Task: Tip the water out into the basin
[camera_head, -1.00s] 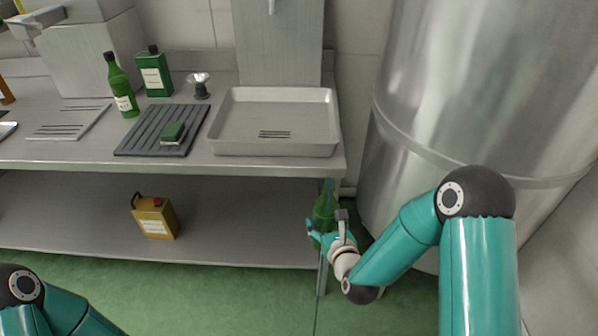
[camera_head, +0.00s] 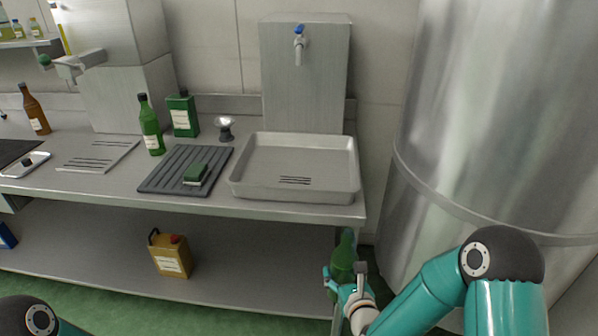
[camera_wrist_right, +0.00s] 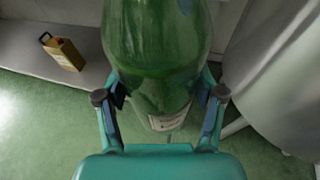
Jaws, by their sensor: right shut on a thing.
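The basin (camera_head: 298,192) is a shallow grey metal tray with drain slots, on the right end of the metal counter. My right gripper (camera_head: 341,284) is shut around a green glass bottle (camera_head: 344,252), below and in front of the counter's right end. The bottle looks about upright, neck up, apart from the basin and lower than it. In the right wrist view the green bottle (camera_wrist_right: 155,45) is between the fingers of my right gripper (camera_wrist_right: 160,95), with part of a pale label showing. Water inside cannot be made out. My left gripper is out of view.
A tap (camera_head: 299,45) is above the basin. Left of it are a dark ribbed mat (camera_head: 165,180) with a green sponge (camera_head: 196,174), a green bottle (camera_head: 151,128) and a green tin (camera_head: 183,115). A yellow can (camera_head: 170,256) stands on the lower shelf. A steel tank (camera_head: 480,120) stands right.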

